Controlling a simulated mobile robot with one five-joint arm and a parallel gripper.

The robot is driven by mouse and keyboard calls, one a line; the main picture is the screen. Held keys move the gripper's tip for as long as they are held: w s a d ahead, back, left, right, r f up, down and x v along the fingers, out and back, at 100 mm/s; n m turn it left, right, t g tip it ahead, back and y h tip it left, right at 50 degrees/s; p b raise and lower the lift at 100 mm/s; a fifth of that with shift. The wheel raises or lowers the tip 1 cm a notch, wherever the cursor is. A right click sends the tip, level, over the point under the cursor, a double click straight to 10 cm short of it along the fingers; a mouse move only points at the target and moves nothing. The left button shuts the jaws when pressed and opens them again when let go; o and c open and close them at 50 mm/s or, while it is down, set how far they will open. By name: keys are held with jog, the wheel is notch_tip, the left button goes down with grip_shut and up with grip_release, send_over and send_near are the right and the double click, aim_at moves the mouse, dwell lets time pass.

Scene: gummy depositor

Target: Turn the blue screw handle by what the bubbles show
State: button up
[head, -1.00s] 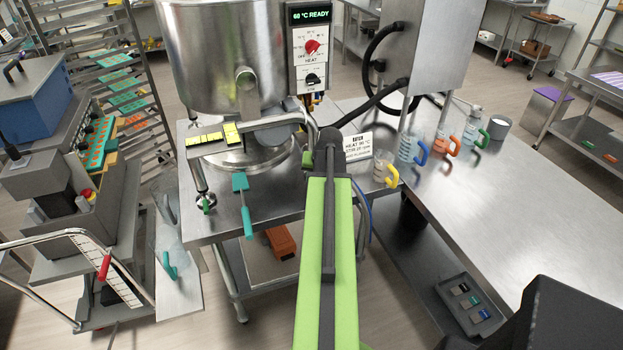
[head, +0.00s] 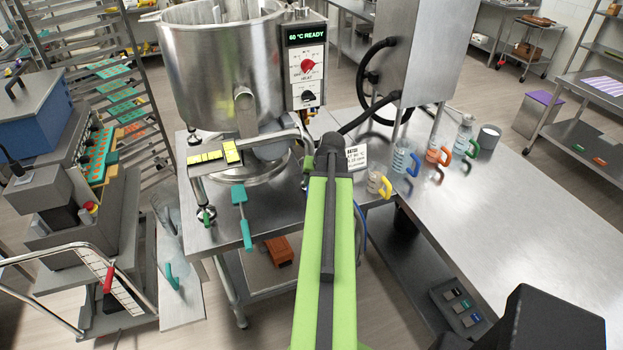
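A steel kettle (head: 205,70) stands on the bench. At its front is a flat arm with a long yellow strip (head: 207,157) and a shorter yellow one set across it (head: 231,151), which look like level vials; any bubbles are too small to read. A foot with a green handle (head: 206,215) is under the arm's left end, and another foot (head: 194,138) stands behind. I cannot make out a blue screw handle; my green arm may hide it. My arm reaches toward the kettle's right side. Its far joint hides my gripper, so its fingers do not show.
A teal spatula (head: 242,215) overhangs the bench's front edge. A small sign (head: 356,158) and jugs with yellow (head: 380,185), blue (head: 404,158) and orange (head: 437,151) handles stand right of my arm. A cart (head: 90,250) is at left. The right bench top (head: 500,220) is largely clear.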

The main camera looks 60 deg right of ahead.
jog(key=p+v, duration=0.7)
jog(key=v, duration=0.3)
jog(key=shift+r+p, duration=0.2)
jog(key=shift+p, duration=0.15)
jog(key=shift+a, duration=0.15)
jog(key=shift+c, duration=0.3)
